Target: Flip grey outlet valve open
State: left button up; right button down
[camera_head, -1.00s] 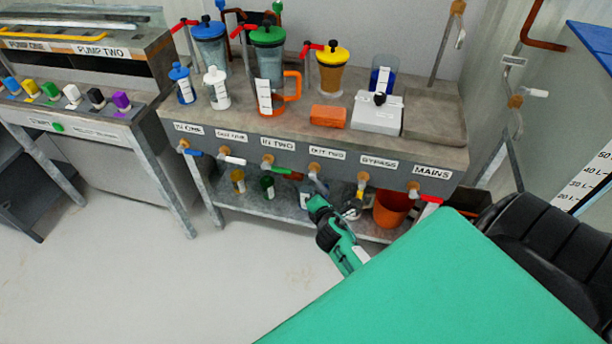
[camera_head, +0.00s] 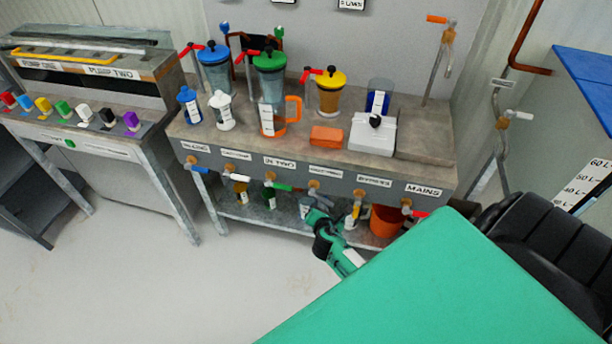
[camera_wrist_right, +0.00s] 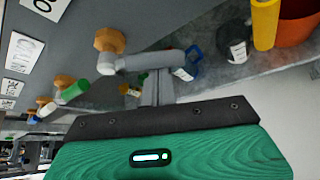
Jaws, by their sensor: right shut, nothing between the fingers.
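The grey outlet valve lever (camera_head: 328,193) is on the tap under the OUT TWO label on the front of the bench. In the right wrist view the grey lever (camera_wrist_right: 150,60) extends to the right from its orange-brown valve body (camera_wrist_right: 109,40). My right gripper (camera_head: 315,210) is just below this lever, shut and empty. In the right wrist view its fingertips (camera_wrist_right: 157,80) are right at the lever's underside; I cannot tell whether they touch it. My left gripper is not in view.
Neighbouring taps have a green lever (camera_head: 283,187) on the left and a yellow lever (camera_head: 356,208) on the right. A lower shelf (camera_head: 245,210) holds bottles and an orange bucket (camera_head: 386,221). The floor (camera_head: 230,290) in front is clear.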

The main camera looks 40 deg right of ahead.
aim_at(327, 204)
jog(key=r+p, duration=0.1)
jog(key=p, duration=0.1)
jog(key=n+g+h+p, duration=0.1)
jog(key=p, duration=0.2)
jog(key=r+n+g+p, duration=0.1)
jog(key=p, duration=0.1)
jog(key=shift+s+d+r, duration=0.3)
jog(key=shift+s+d, duration=0.05)
jog(key=shift+d, duration=0.05)
pick_arm(q)
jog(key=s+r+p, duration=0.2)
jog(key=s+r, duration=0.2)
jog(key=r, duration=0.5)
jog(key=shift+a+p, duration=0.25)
jog(key=shift+p, duration=0.1)
pick_arm(e)
jog(key=shift+s+r+n+g+h, duration=0.1)
jog(key=shift+r+n+g+h, duration=0.1)
jog(key=shift+n+g+h, duration=0.4)
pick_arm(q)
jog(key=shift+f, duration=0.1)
pick_arm(e)
jog(key=shift+f, duration=0.1)
